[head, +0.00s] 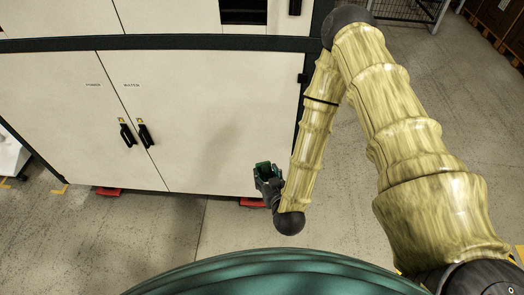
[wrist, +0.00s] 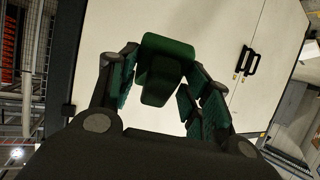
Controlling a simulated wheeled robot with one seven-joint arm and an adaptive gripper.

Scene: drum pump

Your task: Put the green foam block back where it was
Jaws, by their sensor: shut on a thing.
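The green foam block (wrist: 165,65) is dark green and sits between the fingers of my gripper (wrist: 163,85) in the wrist view. My gripper is shut on it. In the head view my gripper (head: 268,179) is low in front of the right end of the white cabinet, and the block (head: 266,168) shows as a small green patch there, partly hidden by the dark fingers. The block is held above the floor. I cannot tell whether it touches the cabinet front.
The white cabinet (head: 205,120) has two closed doors with black handles (head: 136,135). Red feet (head: 251,202) show under it. A dark rail (head: 160,42) runs along its top edge. Grey floor (head: 150,225) is clear in front. A wire fence (head: 405,8) stands at the back right.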

